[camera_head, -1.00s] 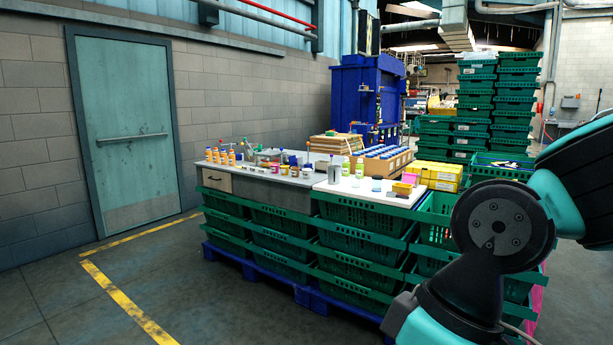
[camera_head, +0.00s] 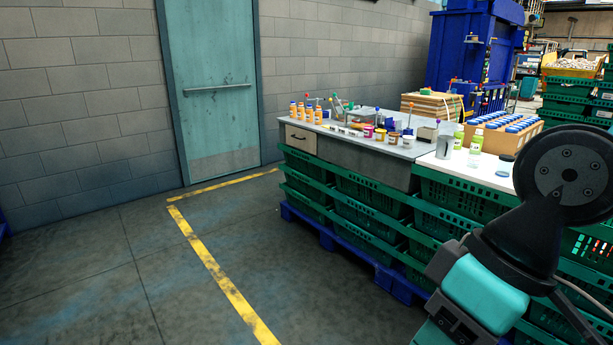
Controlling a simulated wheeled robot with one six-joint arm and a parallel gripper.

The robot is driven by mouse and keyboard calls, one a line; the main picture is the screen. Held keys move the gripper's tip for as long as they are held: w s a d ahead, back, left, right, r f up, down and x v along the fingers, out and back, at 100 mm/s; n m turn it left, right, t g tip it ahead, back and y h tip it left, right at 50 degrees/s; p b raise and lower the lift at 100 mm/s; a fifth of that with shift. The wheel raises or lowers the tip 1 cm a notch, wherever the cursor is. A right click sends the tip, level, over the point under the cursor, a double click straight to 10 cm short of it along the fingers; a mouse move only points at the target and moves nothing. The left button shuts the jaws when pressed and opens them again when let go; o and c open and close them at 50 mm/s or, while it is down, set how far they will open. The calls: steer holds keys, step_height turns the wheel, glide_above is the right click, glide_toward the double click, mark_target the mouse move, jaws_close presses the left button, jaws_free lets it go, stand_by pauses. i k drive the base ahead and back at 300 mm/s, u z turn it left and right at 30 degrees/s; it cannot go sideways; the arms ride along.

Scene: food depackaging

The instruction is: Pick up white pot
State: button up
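A row of small pots (camera_head: 380,135) stands upright on the grey worktop (camera_head: 352,147). They show pink, white and yellowish colours, and they are too small to single out the white pot for certain. My arm's black and teal links fill the lower right of the view. My gripper is outside the picture, so its opening and anything in it are hidden.
Orange bottles (camera_head: 303,112) stand at the worktop's far left. A carton of blue-capped bottles (camera_head: 508,128) and green-labelled bottles (camera_head: 476,142) stand to the right. Green crates (camera_head: 372,199) on a blue pallet (camera_head: 340,240) support the worktop. Floor at left is clear.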

mark_target(408, 140)
steer(key=u, duration=0.05)
steer(key=i, duration=2.5)
steer(key=z, duration=0.55)
steer(key=i, duration=1.25)
steer(key=z, duration=0.2)
